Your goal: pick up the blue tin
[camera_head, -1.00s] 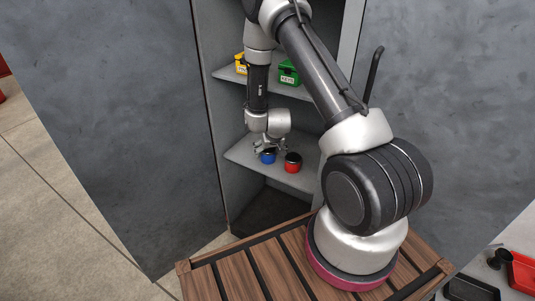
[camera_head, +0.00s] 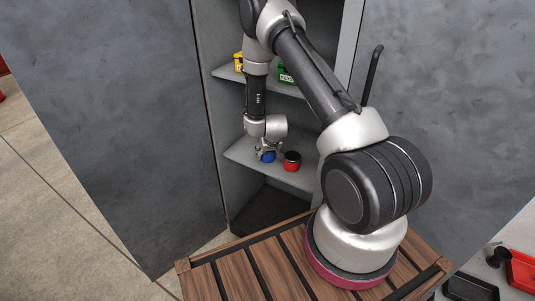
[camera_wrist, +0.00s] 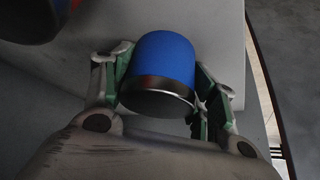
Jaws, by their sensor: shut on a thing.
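The blue tin (camera_head: 268,157) is on the lower shelf (camera_head: 238,152) of the grey cabinet in the head view. My gripper (camera_head: 267,150) reaches down over it from above. In the wrist view the blue tin (camera_wrist: 165,62) sits between the two fingers of my gripper (camera_wrist: 160,85), with its dark metallic lid end toward the camera. The fingers are shut on its sides. Whether its base touches the shelf cannot be told.
A red tin (camera_head: 292,161) with a dark lid stands close to the right of the blue tin. It shows dark at the wrist view's upper left (camera_wrist: 45,18). A yellow box (camera_head: 239,62) and a green box (camera_head: 286,75) stand on the shelf above. The cabinet walls enclose the shelf.

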